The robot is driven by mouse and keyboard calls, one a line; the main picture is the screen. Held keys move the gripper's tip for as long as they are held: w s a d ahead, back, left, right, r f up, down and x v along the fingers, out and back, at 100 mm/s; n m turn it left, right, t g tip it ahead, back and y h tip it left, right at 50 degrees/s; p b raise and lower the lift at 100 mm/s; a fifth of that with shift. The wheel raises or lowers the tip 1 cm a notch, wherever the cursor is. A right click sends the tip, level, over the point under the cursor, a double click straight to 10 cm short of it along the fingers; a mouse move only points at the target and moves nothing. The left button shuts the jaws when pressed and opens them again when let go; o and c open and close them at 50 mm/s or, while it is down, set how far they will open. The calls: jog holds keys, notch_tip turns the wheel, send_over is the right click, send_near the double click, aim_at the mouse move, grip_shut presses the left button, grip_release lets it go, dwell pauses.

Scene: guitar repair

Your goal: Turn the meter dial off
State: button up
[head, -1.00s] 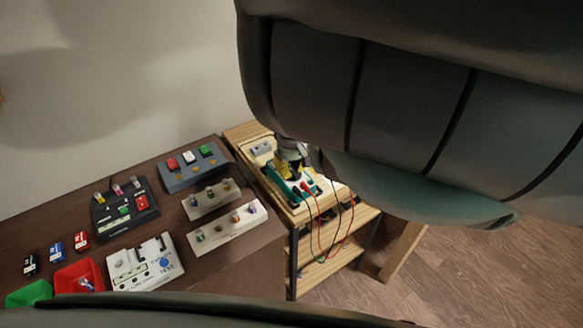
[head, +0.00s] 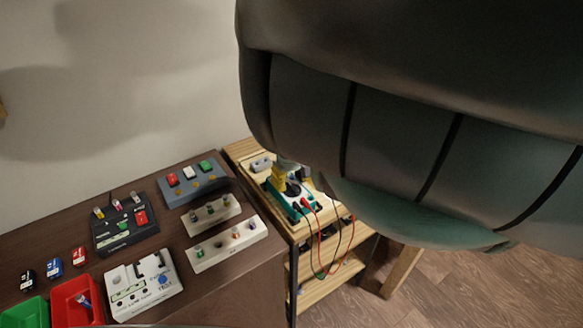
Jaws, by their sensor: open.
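The meter (head: 288,203) is a teal-green box with red and black leads. It lies on top of the light wooden shelf unit to the right of the dark table. My gripper (head: 281,183) is over the meter's far part, with a yellow part showing at its end. It is open. My own large dark arm covers much of the upper right and hides part of the gripper. The meter's dial shows only as a dark round patch (head: 293,188), and its setting is too small to read. I cannot tell whether a finger touches the dial.
The dark table (head: 235,277) holds pedal boxes, a white test device (head: 143,283), small coloured boxes, a red bin (head: 76,301) and a green bin (head: 26,313). A small grey box (head: 260,164) sits behind the meter. Leads hang over the shelf's (head: 240,150) front edge.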

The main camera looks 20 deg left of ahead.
aim_at(292, 185)
notch_tip(292, 185, up, 4)
jog(key=shift+w+d+r, duration=0.15)
jog(key=shift+r, duration=0.75)
